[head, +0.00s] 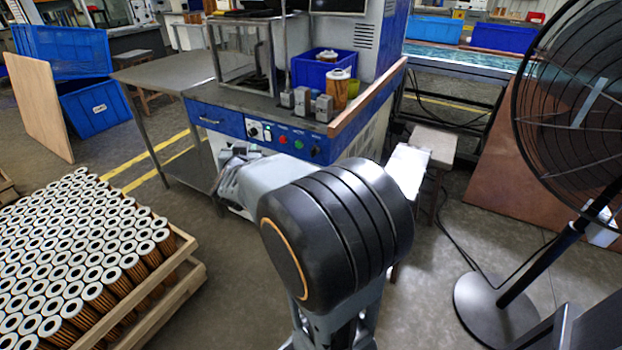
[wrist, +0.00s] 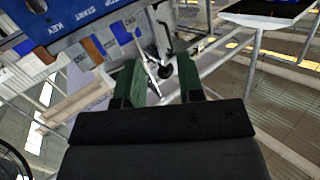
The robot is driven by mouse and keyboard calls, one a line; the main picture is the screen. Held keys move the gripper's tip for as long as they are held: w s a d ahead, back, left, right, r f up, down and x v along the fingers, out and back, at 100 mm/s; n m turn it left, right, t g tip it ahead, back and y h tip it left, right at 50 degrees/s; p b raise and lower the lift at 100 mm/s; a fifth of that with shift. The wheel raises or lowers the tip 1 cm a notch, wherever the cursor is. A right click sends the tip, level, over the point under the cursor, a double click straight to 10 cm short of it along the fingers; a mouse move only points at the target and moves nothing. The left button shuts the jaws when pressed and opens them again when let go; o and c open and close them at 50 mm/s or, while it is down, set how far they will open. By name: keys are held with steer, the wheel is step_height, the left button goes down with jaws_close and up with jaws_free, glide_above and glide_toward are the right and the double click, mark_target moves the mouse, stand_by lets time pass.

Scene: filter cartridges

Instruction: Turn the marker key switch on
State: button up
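The blue control panel (head: 279,137) on the front of the metal bench holds a row of controls in the head view. A black knob on a white plate (head: 254,131) sits toward its left end, beside red and green buttons. In the wrist view, the panel (wrist: 75,14) appears at top left, upside down, with the words KEY and START. A dark round control (wrist: 37,5) shows above KEY at the frame edge; its setting is unclear. My gripper (wrist: 159,78) has green fingers, apart with nothing between them. It is off to the side of the panel. My arm partly hides it in the head view.
A wooden crate of filter cartridges (head: 85,255) stands at left. A black fan (head: 500,300) stands at right. A blue bin (head: 322,70) and an orange-brown container (head: 338,88) sit on the bench top. Open floor lies between crate and bench.

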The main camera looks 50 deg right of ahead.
mark_target(312, 150)
steer(key=s+d+f+m+g+h+b, duration=0.6)
steer(key=d+f+g+h+b, duration=0.1)
steer(key=d+f+g, duration=0.15)
steer(key=shift+t, duration=0.35)
steer(key=b+x, duration=0.1)
steer(key=x, duration=0.3)
steer(key=b+x, duration=0.1)
steer(key=x, duration=0.3)
steer(key=f+b+x, duration=0.1)
steer(key=x, duration=0.3)
steer(key=shift+d, duration=0.4)
steer(key=shift+w+d+r+b, duration=0.15)
steer(key=shift+w+d+b, duration=0.15)
steer(key=shift+d, duration=0.35)
steer(key=shift+s, duration=0.1)
steer(key=shift+c, duration=0.5)
jaws_close()
steer(key=shift+a, duration=0.15)
